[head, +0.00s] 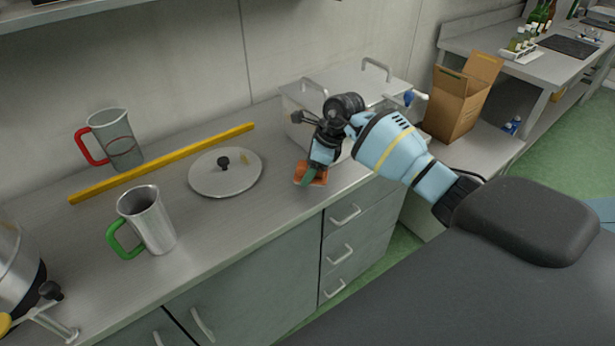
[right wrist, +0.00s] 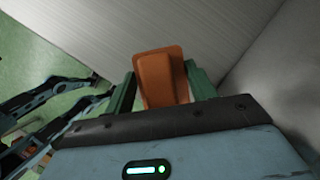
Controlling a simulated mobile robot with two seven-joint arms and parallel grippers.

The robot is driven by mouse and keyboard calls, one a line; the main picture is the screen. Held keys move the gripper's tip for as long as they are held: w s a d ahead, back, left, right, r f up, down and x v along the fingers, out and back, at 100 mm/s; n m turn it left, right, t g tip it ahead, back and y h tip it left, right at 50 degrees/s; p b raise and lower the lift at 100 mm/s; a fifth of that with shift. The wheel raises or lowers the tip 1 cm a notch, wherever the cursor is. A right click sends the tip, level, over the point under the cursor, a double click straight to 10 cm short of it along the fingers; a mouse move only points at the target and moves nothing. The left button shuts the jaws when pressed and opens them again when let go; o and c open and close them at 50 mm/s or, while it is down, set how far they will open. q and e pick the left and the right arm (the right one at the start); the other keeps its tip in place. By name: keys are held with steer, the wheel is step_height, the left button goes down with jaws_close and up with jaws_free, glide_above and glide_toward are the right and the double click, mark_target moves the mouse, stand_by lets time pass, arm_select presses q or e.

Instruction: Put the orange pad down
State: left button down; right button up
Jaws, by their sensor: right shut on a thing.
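The orange pad (right wrist: 162,80) is between the two green fingers of my right gripper (right wrist: 160,85) in the right wrist view. In the head view the orange pad (head: 318,175) shows at the tip of my right gripper (head: 312,177), over the front part of the grey worktop (head: 230,225), near its edge. The gripper points down and is shut on the pad. I cannot tell whether the pad touches the worktop. My left gripper is not in view.
A round lid (head: 228,182) with a black knob lies left of the gripper. A yellow bar (head: 160,165), a red-handled jug (head: 118,140) and a green-handled jug (head: 150,222) are farther left. A steel box (head: 300,98) stands behind the gripper; a cardboard box (head: 455,105) stands right.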

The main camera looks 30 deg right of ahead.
mark_target(326, 174)
steer(key=shift+w+a, duration=0.15)
steer(key=shift+w, duration=0.15)
steer(key=shift+f, duration=1.75)
steer(key=shift+f, duration=0.2)
steer(key=o, duration=1)
steer(key=shift+s+r, duration=0.1)
steer(key=shift+r, duration=0.3)
steer(key=v, duration=1.1)
steer(key=shift+s+d+r+p, duration=0.1)
steer(key=shift+d+r+p, duration=0.1)
steer(key=shift+r+p, duration=0.1)
